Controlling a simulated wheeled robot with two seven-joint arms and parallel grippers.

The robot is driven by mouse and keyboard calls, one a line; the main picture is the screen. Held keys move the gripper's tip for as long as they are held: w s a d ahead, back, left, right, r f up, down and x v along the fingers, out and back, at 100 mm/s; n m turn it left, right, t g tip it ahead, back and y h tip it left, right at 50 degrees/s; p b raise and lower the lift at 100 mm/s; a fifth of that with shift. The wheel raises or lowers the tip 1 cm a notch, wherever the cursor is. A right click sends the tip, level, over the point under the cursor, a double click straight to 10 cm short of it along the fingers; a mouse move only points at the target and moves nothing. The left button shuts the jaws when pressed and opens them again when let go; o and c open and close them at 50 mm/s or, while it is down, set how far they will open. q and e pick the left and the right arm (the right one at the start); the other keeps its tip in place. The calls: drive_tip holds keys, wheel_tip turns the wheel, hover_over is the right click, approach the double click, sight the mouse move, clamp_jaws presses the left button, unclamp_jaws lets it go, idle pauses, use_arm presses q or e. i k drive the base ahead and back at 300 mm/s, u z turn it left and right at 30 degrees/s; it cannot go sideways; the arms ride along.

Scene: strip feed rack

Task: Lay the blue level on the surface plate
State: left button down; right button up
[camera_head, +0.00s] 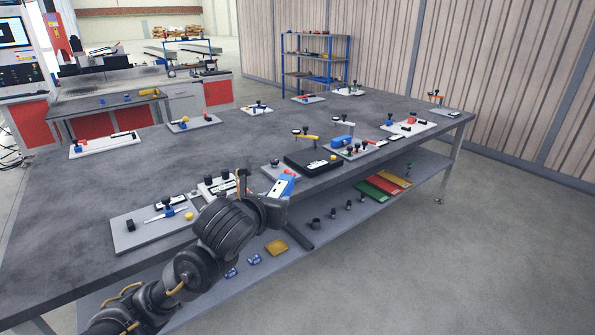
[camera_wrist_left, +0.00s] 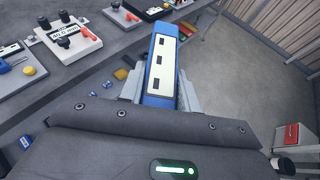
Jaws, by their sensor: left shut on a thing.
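The blue level (camera_wrist_left: 162,68), a blue bar with a white face and dark windows, is between the fingers of my left gripper (camera_wrist_left: 160,92), which is shut on it. In the head view the level (camera_head: 284,184) shows small beside my left gripper (camera_head: 276,198), at the table's front edge. The black slab that looks like the surface plate (camera_head: 304,168) lies on the table just beyond the level, with a pale label and a small dark knob on it. My right gripper is in neither view.
A grey board with a caliper and a yellow knob (camera_head: 122,234) lies left of my arm. A white block with dark knobs (camera_wrist_left: 88,42) is near the gripper. Boards with blue and red tools (camera_head: 408,128) stand to the right. The table's middle (camera_head: 190,160) is clear.

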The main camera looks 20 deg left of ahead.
sight(307, 155)
drive_tip(key=u, duration=0.65)
drive_tip(key=i, duration=1.25)
drive_tip(key=z, duration=0.5)
